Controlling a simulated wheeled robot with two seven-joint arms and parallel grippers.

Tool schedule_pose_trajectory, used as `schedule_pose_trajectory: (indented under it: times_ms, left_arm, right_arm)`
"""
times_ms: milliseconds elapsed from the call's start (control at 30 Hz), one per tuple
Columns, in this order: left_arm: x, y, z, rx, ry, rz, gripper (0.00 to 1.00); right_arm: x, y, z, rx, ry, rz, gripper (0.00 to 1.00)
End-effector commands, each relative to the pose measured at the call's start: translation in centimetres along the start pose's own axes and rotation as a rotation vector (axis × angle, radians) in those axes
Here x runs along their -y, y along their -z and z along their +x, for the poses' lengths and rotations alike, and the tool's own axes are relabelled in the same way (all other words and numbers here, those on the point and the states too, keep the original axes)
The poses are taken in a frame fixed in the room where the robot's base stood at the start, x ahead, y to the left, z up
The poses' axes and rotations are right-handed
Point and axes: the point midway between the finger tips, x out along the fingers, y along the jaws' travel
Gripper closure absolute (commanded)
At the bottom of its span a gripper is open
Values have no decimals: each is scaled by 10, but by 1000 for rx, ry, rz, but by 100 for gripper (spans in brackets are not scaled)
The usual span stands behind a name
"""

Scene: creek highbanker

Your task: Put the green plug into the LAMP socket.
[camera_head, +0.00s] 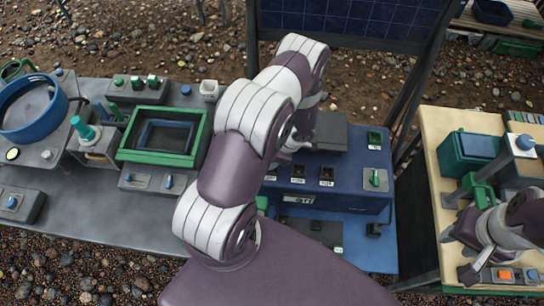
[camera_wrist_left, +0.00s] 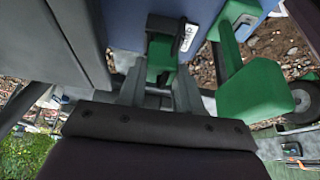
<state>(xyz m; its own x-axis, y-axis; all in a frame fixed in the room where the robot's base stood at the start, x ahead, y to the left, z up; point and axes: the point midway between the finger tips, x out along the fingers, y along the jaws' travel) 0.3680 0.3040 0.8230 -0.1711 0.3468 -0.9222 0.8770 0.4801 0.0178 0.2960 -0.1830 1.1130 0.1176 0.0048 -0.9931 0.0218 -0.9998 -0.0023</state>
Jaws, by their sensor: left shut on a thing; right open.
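The green plug (camera_wrist_left: 161,58) is between the fingers of my left gripper (camera_wrist_left: 158,88) in the left wrist view. The gripper is shut on it. The plug is up against a dark socket piece (camera_wrist_left: 166,24) with a white label (camera_wrist_left: 186,37), only partly readable, beside it. I cannot tell how deep it sits. In the head view my left arm hides the plug and fingers over the blue box (camera_head: 338,194). Labelled dark sockets (camera_head: 298,169) show on the box's top. My right gripper (camera_head: 456,257) is open and empty at the far right, above the wooden table.
A large green handle (camera_wrist_left: 258,92) is close to the right of my left fingers. The blue box carries a green switch (camera_head: 375,180). A grey bench (camera_head: 75,215) with a green tray (camera_head: 159,156) is left. An orange-topped item (camera_head: 505,275) is near my right gripper.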

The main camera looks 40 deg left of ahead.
Motion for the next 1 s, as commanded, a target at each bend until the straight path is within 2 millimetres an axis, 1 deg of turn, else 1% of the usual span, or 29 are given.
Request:
schedule_pose_trajectory:
  times_ms: [100,400,433,500,700,733,767,800,1000]
  left_arm:
    - [0,-1,3,0,-1,0,97]
    - [0,-1,3,0,0,0,97]
    - [0,-1,3,0,0,0,56]
    - [0,-1,3,0,0,0,36]
    - [0,-1,3,0,0,0,36]
    - [0,-1,3,0,0,0,30]
    - [0,-1,3,0,0,0,20]
    - [0,-1,3,0,0,0,15]
    - [0,-1,3,0,0,0,15]
  right_arm:
    - [0,0,2,0,0,0,57]
    - [0,0,2,0,0,0,57]
    - [0,0,2,0,0,0,57]
    - [0,0,2,0,0,0,57]
    - [0,0,2,0,0,0,57]
    - [0,0,2,0,0,0,57]
    - [0,0,2,0,0,0,57]
    - [0,0,2,0,0,0,57]
    - [0,0,2,0,0,0,57]
